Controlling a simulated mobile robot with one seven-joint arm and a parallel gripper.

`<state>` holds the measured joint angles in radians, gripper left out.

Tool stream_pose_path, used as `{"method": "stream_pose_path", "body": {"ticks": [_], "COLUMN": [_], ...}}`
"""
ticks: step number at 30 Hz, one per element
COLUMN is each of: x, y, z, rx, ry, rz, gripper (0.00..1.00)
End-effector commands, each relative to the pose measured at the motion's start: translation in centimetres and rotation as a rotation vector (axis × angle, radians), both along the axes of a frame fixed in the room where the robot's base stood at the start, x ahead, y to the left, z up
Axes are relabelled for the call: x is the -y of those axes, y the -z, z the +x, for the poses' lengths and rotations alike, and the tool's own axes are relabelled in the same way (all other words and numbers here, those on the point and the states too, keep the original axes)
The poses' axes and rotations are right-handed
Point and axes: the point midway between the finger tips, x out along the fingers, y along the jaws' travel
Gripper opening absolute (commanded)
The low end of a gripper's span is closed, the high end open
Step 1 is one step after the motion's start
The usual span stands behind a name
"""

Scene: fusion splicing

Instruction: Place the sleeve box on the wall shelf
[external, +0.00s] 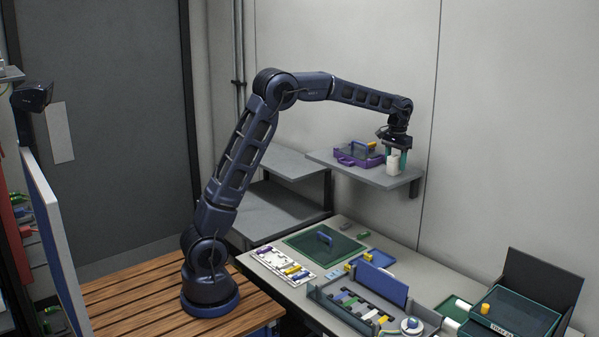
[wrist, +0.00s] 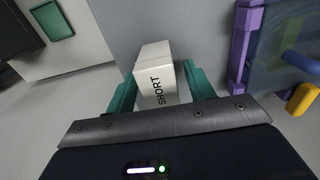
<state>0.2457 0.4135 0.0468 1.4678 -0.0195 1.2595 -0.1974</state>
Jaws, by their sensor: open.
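The sleeve box, a small white box, stands on the wall shelf (external: 372,174) near its right end; the white box (external: 393,165) is marked "SHORT" in the wrist view (wrist: 156,75). My gripper (external: 394,161) is at the shelf with its green fingers on either side of the box. In the wrist view my gripper (wrist: 160,88) is open, with a finger left and right of the box. Whether the fingers touch the box is hard to tell. The wall shelf also shows as a grey surface in the wrist view (wrist: 200,25).
A purple case (external: 358,154) with a clear lid and yellow handle sits on the shelf left of the box; its purple edge (wrist: 243,45) is close to my gripper in the wrist view. Below, the workbench (external: 355,226) holds a green mat (external: 310,250) and several trays.

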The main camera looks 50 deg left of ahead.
Motion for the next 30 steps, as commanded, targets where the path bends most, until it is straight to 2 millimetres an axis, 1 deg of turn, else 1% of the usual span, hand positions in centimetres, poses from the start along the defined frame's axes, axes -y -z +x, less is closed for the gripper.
{"method": "stream_pose_path", "body": {"ticks": [1,6,12,16,22,26,29,30], "x": [0.0,0.0,0.0,0.0,-0.2,-1.2,-2.6,-3.3], "y": [-1.0,-4.4,-7.9,-9.4,-10.6,-11.6,-12.7,-13.1], "z": [0.0,0.0,0.0,0.0,-0.3,-2.1,-4.5,-5.7], "rx": [0.002,0.003,0.003,0.002,0.003,0.018,0.039,0.049], "ry": [0.0,0.0,0.0,0.0,-0.001,-0.002,-0.003,-0.003], "rz": [0.0,-0.001,0.0,0.0,-0.001,-0.005,-0.01,-0.012], "gripper": [0.53,0.53,0.53,0.53,0.53,0.53,0.53,0.53]}}
